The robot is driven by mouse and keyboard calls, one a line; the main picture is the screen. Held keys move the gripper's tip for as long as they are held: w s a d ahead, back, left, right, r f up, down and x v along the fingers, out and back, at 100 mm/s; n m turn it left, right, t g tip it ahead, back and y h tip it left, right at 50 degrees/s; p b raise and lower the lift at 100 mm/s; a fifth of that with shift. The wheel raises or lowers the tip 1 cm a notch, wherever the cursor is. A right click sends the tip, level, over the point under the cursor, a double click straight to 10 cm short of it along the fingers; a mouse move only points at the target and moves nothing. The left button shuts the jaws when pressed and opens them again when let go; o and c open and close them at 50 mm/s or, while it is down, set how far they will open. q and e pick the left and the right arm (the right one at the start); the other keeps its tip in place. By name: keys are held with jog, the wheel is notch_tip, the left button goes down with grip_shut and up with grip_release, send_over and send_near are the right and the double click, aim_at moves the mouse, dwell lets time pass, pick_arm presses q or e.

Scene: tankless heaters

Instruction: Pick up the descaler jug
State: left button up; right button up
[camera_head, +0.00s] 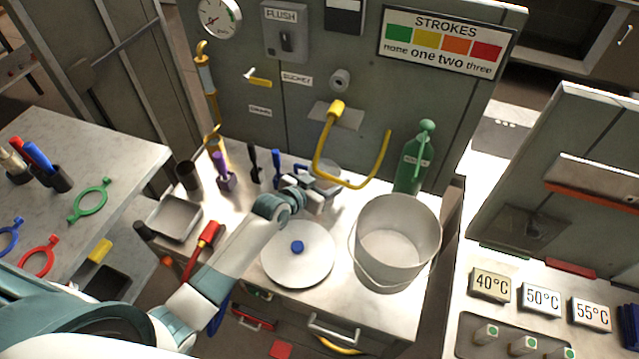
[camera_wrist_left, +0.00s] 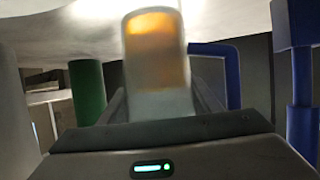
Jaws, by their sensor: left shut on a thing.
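A green jug-like bottle (camera_head: 412,165) with a rounded top and a small label I cannot read stands upright at the back right of the counter, behind the bucket. My left gripper (camera_head: 322,194) is at the back middle of the counter, apart from that bottle. In the left wrist view it is shut on a pale, cloudy thing (camera_wrist_left: 160,100) with an orange patch. I cannot tell whether the held thing is the descaler jug. My right gripper is not in view.
A metal bucket (camera_head: 365,240) stands at the right of the counter (camera_head: 335,308), beside a white round lid (camera_head: 285,262) with a blue knob. A tray (camera_head: 176,222) and upright tools stand at the left.

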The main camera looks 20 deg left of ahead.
aim_at(332, 168)
pick_arm(q)
jog(key=shift+s+r+b, duration=0.15)
jog(key=shift+r+b, duration=0.2)
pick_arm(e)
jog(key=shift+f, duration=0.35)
